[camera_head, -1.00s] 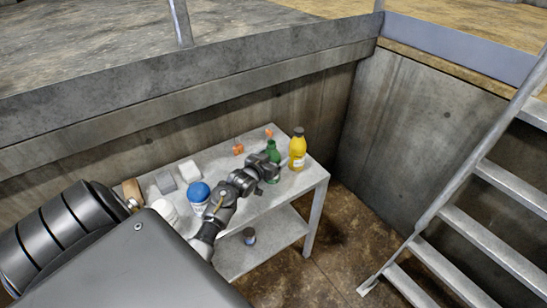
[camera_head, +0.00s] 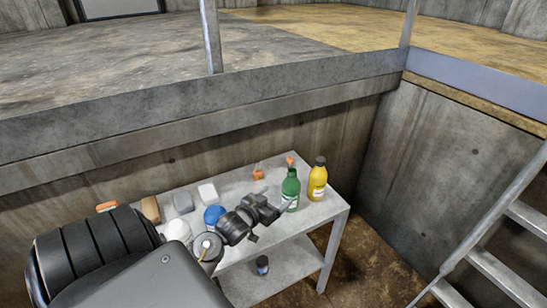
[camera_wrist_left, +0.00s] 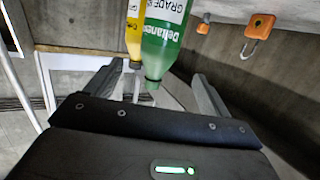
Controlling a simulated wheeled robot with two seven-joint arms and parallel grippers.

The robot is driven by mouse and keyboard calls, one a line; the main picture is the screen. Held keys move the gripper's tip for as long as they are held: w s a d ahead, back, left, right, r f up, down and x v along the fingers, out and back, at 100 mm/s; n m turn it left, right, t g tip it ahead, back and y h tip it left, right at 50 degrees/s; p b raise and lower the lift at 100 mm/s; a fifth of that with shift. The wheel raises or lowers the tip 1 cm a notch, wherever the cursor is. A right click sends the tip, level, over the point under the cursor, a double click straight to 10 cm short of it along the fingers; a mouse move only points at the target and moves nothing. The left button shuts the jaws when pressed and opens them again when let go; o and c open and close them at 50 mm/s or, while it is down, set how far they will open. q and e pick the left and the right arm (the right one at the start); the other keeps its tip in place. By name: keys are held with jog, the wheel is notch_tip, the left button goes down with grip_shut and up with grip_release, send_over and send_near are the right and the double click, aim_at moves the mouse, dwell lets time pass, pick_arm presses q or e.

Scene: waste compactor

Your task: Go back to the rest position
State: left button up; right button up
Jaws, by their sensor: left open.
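My left gripper (camera_head: 282,210) is over the shelf table, just left of and in front of a green bottle (camera_head: 291,188). Its fingers (camera_wrist_left: 156,84) are apart with nothing gripped between them. The green bottle stands upright on the table top. In the left wrist view the green bottle (camera_wrist_left: 165,40) appears upside down, beyond the fingers, with a yellow bottle (camera_wrist_left: 133,35) behind it. My right gripper is not in view.
The grey table (camera_head: 330,212) also holds the yellow bottle (camera_head: 317,180), orange padlock-like items (camera_head: 258,172), a blue-lidded tub (camera_head: 213,215) and pale blocks (camera_head: 207,193). A dark can (camera_head: 262,265) stands on the lower shelf. A metal ladder (camera_head: 500,225) is at right.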

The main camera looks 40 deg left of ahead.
pick_arm(q)
jog(key=shift+s, duration=0.35)
dwell(0.3)
